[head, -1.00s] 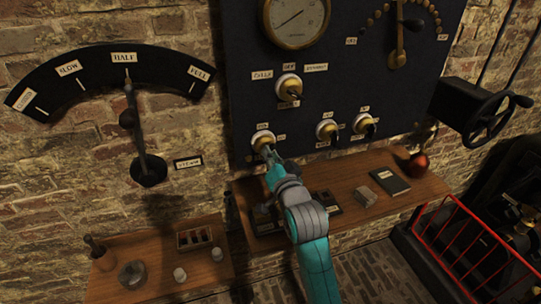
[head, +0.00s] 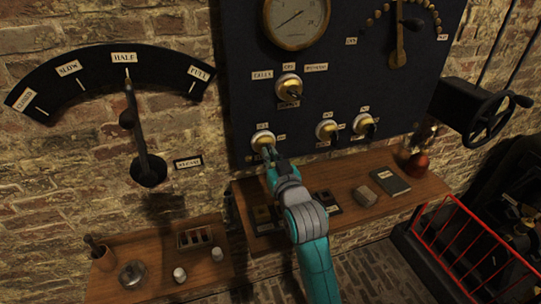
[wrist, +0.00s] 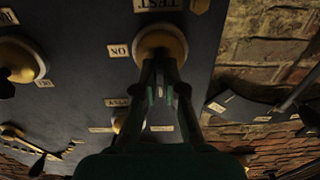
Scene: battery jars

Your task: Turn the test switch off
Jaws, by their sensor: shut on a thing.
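The test switch (head: 262,138) is a round brass-and-white knob at the lower left of the dark panel. In the wrist view, a TEST label and an ON label, both upside down, sit beside this switch (wrist: 161,40). My gripper (head: 268,153) reaches up to it from below. Its two dark fingers (wrist: 163,68) come together at the switch's middle, shut on its handle. The fingers hide the handle, so I cannot tell which way it points.
Two similar switches (head: 327,130) (head: 364,125) stand to the right, and another (head: 289,87) above. A gauge (head: 297,20) is higher up. Below is a wooden shelf (head: 425,188) with a dark book (head: 393,185). A large lever (head: 140,135) is on the left wall.

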